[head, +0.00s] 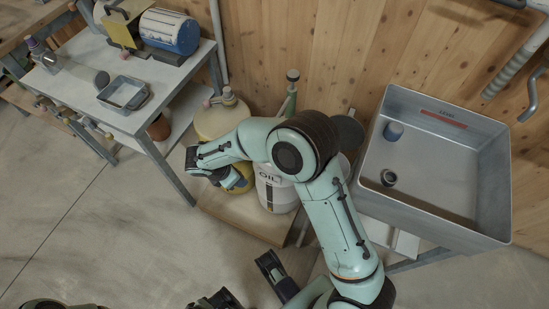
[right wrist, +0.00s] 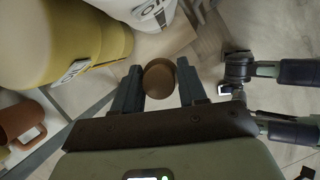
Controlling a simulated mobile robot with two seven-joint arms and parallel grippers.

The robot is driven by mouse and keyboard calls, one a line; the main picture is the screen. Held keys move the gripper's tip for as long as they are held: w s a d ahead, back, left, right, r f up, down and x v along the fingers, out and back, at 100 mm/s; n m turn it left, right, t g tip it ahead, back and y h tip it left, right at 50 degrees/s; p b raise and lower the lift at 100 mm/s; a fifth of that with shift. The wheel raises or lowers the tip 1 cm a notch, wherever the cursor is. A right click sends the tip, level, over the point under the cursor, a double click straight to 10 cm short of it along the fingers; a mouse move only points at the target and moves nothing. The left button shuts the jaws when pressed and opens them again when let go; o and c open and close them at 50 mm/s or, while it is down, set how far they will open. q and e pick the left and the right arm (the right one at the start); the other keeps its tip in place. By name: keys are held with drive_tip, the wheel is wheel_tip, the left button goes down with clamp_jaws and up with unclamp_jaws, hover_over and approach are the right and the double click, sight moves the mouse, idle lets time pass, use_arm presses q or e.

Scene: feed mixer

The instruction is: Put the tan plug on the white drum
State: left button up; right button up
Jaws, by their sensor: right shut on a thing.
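The white drum (head: 278,194) with an "OIL" label stands on a low wooden platform, largely behind my right arm in the head view. Its top is hidden there. In the right wrist view part of the drum (right wrist: 148,10) shows at the top edge.
A metal table (head: 115,112) with a tray and blue canister is at left. A large metal bin (head: 455,180) is at right. The floor at lower left is clear.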

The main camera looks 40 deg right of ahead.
drive_tip(key=shift+w+a+f+n, duration=0.1)
drive_tip(key=shift+f+n, duration=0.3)
drive_tip(key=shift+f, duration=0.2)
drive_tip(key=shift+w+f+b, duration=0.1)
drive_tip(key=shift+w+b, duration=0.05)
drive_tip(key=shift+b, duration=0.2)
drive_tip(key=w+d, duration=0.1)
drive_tip(key=d, duration=0.5)
drive_tip(key=w+d, duration=0.1)
drive_tip(key=d, duration=0.5)
drive_tip(key=w+d+b, duration=0.1)
drive_tip(key=d, duration=0.5)
use_arm(q)
drive_tip(key=shift+t, duration=0.5)
drive_tip(key=w+f, duration=0.1)
drive_tip(key=w+a+f, duration=0.1)
drive_tip(key=f, duration=0.1)
drive_tip(key=shift+w+a, duration=0.15)
drive_tip(key=shift+w, duration=0.2)
use_arm(e)
drive_tip(key=shift+a+f, duration=0.2)
drive_tip(key=shift+f, duration=0.05)
use_arm(q)
drive_tip(key=shift+f, duration=0.1)
use_arm(e)
drive_tip(key=shift+s+f, duration=0.1)
